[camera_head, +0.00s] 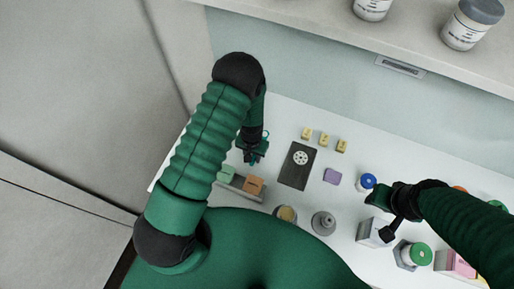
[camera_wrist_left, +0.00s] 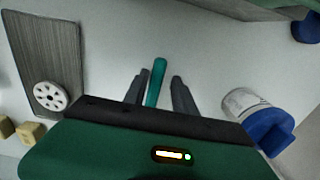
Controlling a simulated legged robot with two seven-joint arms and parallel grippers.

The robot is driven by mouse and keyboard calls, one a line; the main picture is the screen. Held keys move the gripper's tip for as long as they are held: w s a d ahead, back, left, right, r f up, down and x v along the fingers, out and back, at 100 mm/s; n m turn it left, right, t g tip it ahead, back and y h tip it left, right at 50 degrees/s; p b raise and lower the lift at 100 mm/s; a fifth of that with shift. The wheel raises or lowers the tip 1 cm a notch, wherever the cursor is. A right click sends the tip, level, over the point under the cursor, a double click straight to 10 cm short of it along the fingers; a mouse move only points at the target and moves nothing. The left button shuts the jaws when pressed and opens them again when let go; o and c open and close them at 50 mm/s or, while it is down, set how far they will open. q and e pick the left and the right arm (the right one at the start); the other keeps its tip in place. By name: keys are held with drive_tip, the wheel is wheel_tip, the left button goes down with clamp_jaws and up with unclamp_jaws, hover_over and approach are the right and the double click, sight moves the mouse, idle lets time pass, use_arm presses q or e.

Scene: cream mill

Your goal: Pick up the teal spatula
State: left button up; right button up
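The teal spatula (camera_wrist_left: 155,84) shows in the left wrist view as a narrow teal bar. It lies between the two dark fingers of my left gripper (camera_wrist_left: 160,78), with a gap visible on each side, wider on the right. The fingers are apart and not closed on it. In the head view my left gripper (camera_head: 254,155) is low over the white table, left of the dark board; the spatula is mostly hidden there. My right gripper (camera_head: 382,205) is over the right part of the table; its fingers are too unclear to judge.
A dark board (camera_head: 297,168) with a white perforated disc (camera_head: 300,158) lies right of my left gripper. Several yellow blocks (camera_head: 324,138), a purple block (camera_head: 332,176) and a tray with green and orange blocks (camera_head: 254,185) are near. A blue-lidded white jar (camera_wrist_left: 255,115) stands close by.

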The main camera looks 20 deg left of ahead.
use_arm(q)
drive_tip(key=shift+w+d, duration=0.1)
drive_tip(key=shift+d, duration=0.05)
drive_tip(key=c, duration=0.5)
drive_tip(key=shift+d+r, duration=0.1)
drive_tip(key=shift+d, duration=0.2)
clamp_jaws()
drive_tip(key=shift+a, duration=0.15)
